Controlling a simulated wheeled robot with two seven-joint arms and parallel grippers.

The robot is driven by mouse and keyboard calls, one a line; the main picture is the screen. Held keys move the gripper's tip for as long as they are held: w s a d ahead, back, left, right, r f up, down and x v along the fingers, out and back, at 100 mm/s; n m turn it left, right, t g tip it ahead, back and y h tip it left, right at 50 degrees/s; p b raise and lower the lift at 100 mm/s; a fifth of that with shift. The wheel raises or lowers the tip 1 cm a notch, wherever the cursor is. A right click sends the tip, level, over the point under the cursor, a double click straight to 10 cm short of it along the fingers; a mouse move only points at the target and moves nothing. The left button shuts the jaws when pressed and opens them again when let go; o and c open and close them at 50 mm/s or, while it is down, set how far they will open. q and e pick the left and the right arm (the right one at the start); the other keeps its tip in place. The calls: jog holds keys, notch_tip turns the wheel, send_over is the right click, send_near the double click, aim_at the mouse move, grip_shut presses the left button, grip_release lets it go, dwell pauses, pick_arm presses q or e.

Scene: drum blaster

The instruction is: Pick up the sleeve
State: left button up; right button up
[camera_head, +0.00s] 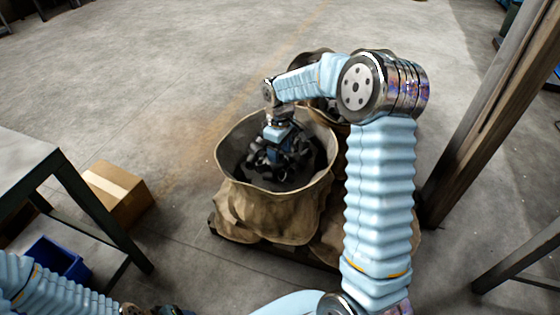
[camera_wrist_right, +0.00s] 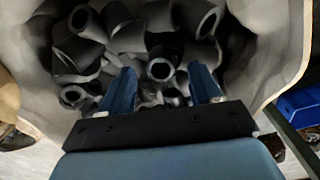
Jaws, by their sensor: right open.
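Several dark grey sleeves (camera_wrist_right: 160,69) lie heaped inside a beige sack (camera_head: 262,209). In the right wrist view they are short hollow cylinders and elbow-like pieces at mixed angles. My right gripper (camera_head: 280,158) reaches down into the sack's open mouth. In the right wrist view its two blue fingers (camera_wrist_right: 162,92) are spread apart over the pile, with a sleeve showing beyond the gap between them. Nothing is clearly held. Whether the fingertips touch a sleeve cannot be told. My left arm shows at the lower left; its gripper is not clearly seen.
The sack stands on a dark pallet (camera_head: 214,226), with other sacks (camera_head: 312,62) behind it. A cardboard box (camera_head: 118,192), a blue bin (camera_head: 56,258) and a table (camera_head: 28,160) are at the left. A brown post (camera_head: 492,120) stands at the right. The floor behind is clear.

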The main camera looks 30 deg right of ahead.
notch_tip(320, 180, down, 3)
jog(key=shift+r, duration=0.15)
grip_shut()
dwell(0.4)
